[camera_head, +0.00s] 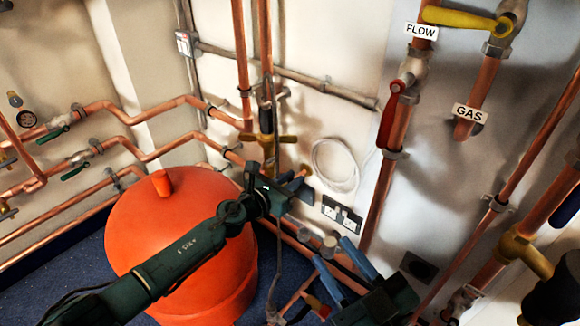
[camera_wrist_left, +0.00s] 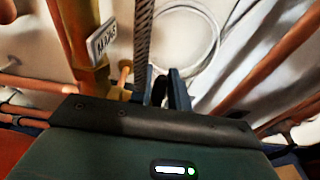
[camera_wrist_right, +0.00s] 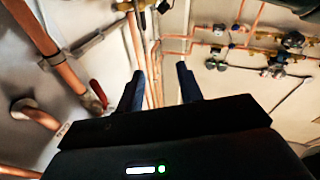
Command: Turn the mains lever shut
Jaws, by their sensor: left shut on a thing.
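The white MAINS tag (camera_wrist_left: 103,39) hangs by a copper pipe and brass fitting (camera_wrist_left: 92,78) in the left wrist view. My left gripper (camera_head: 272,178) is low at the pipes behind the orange vessel. In the left wrist view its fingers (camera_wrist_left: 160,82) close around a dark piece, the mains lever (camera_wrist_left: 159,92), mostly hidden by the fingers and hand. A braided hose (camera_wrist_left: 143,30) runs down close to the fingers. My right gripper (camera_head: 331,249) is lower right, its two blue fingers apart and empty; they also show apart in the right wrist view (camera_wrist_right: 160,85).
The orange vessel (camera_head: 185,240) stands under my left arm. A red lever (camera_head: 388,118) and a yellow lever (camera_head: 460,19) sit on pipes at upper right, with FLOW and GAS tags. A socket (camera_head: 341,214) and a white cable loop (camera_head: 335,165) are on the wall.

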